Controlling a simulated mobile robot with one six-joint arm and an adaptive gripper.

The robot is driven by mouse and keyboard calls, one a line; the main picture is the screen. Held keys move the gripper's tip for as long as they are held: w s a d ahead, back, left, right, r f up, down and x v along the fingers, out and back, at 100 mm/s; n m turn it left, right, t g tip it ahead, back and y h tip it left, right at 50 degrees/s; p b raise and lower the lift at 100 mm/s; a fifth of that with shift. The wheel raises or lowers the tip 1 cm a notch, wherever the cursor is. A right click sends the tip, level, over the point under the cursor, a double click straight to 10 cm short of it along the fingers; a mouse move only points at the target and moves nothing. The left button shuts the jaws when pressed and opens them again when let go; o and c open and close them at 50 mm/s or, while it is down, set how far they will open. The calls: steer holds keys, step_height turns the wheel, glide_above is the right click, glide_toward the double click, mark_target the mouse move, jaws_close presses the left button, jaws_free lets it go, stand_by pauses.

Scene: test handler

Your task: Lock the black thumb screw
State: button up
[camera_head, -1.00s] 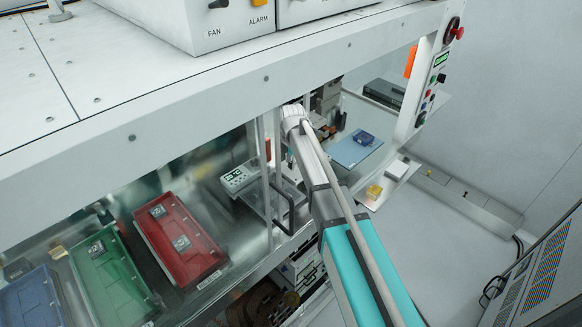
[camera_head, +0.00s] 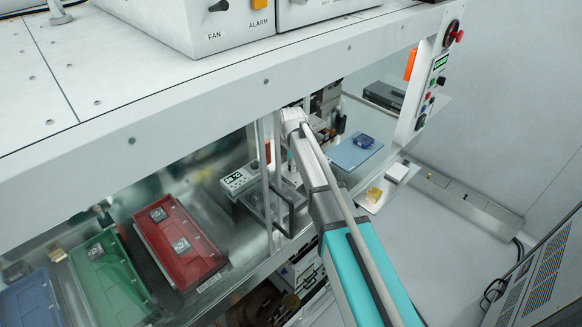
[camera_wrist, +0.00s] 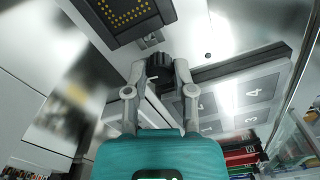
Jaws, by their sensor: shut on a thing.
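The black thumb screw (camera_wrist: 155,70) is in the wrist view, between the two fingers of my gripper (camera_wrist: 157,82). The fingers are closed on its sides. A white line shows on the screw's face. In the head view my grey and teal arm reaches under the machine's white top frame; the gripper and the screw are hidden there behind my arm and the machine.
In the head view, red (camera_head: 178,243), green (camera_head: 109,280) and blue (camera_head: 32,300) trays sit at left, behind clear panels. A blue mat (camera_head: 352,153) lies right of my arm.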

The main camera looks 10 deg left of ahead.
steer(key=shift+m, duration=0.9)
